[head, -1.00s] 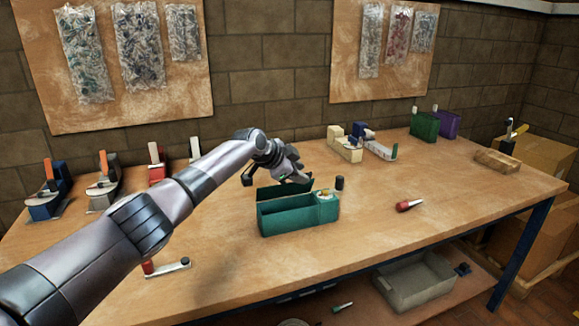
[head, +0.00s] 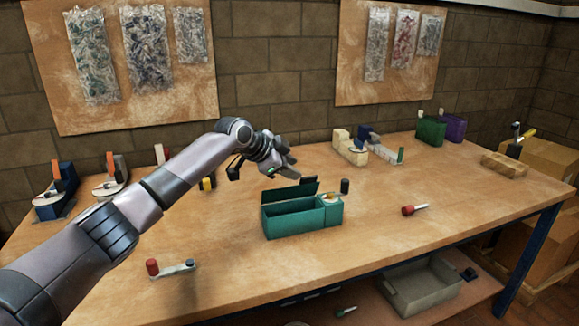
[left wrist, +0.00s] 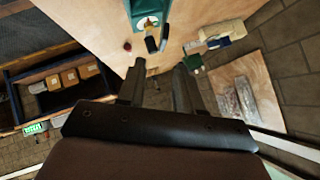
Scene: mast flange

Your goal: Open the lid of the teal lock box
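The teal lock box (head: 291,220) stands on the workbench, its lid (head: 289,192) raised along the back edge and the long compartment open at the top. A round dial (head: 331,197) sits on its right end; the dial also shows at the top of the left wrist view (left wrist: 149,22). My left gripper (head: 290,172) is above and behind the raised lid, apart from it as far as I can tell. In the left wrist view its two fingers (left wrist: 160,82) are spread with nothing between them. My right gripper is not in view.
A black cylinder (head: 345,186) stands just behind the box's right end. A red-handled tool (head: 413,210) lies to the right, and a red-knobbed lever (head: 170,268) lies at front left. Several devices line the back. The bench's front right is clear.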

